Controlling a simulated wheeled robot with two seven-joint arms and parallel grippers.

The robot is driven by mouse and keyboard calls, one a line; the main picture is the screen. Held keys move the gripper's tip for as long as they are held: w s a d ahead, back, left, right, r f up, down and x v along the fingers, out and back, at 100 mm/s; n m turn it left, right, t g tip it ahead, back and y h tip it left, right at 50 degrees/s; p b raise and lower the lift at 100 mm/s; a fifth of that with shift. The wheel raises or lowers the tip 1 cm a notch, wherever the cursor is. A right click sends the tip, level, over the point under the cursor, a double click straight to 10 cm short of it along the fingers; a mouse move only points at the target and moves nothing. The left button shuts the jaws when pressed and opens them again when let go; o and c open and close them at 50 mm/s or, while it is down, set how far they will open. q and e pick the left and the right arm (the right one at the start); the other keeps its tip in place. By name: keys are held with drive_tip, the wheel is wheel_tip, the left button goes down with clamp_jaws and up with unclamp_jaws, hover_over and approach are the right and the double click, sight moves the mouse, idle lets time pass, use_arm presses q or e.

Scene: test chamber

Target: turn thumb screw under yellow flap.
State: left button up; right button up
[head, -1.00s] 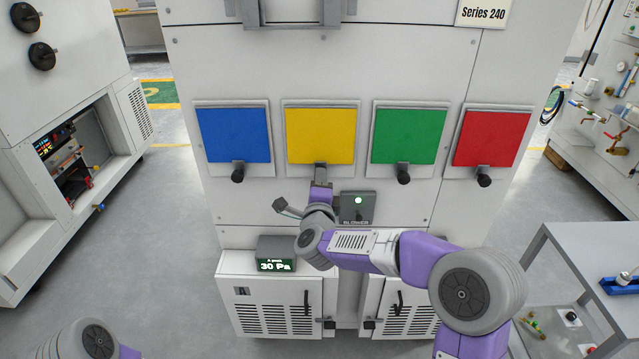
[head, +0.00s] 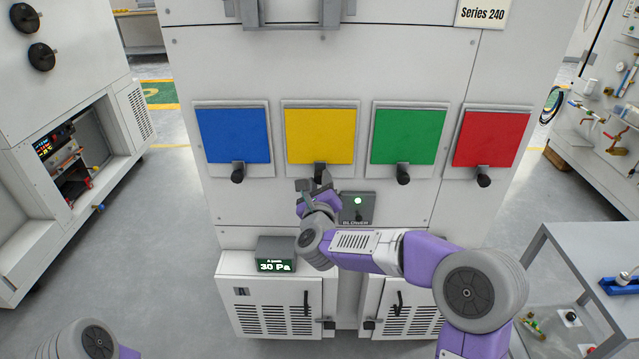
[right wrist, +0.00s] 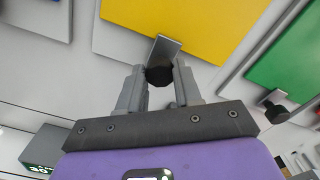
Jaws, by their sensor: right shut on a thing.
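The yellow flap (head: 320,135) is a square panel in a grey frame on the white cabinet front, and it hangs closed. Its black thumb screw sits under a grey tab at the flap's lower edge. In the right wrist view the black thumb screw (right wrist: 160,72) is between the two grey fingers of my right gripper (right wrist: 159,80), which is shut on it. In the head view my right gripper (head: 317,182) is at the screw and partly hides it. My left gripper is not in view; only part of my left arm shows at lower left.
Blue (head: 234,135), green (head: 408,136) and red (head: 490,138) flaps with similar black knobs flank the yellow one. A blower box (head: 358,208) with a lit green light is close at the gripper's right. A 30 Pa display (head: 275,254) is below left.

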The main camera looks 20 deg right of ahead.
drive_tip(key=shift+a+f+m, duration=0.15)
drive_tip(key=shift+f+m, duration=0.05)
drive_tip(key=shift+m, duration=0.3)
drive_tip(key=o, duration=1)
drive_tip(key=shift+s+r, duration=0.1)
drive_tip(key=shift+r, duration=0.05)
drive_tip(key=shift+o, duration=0.2)
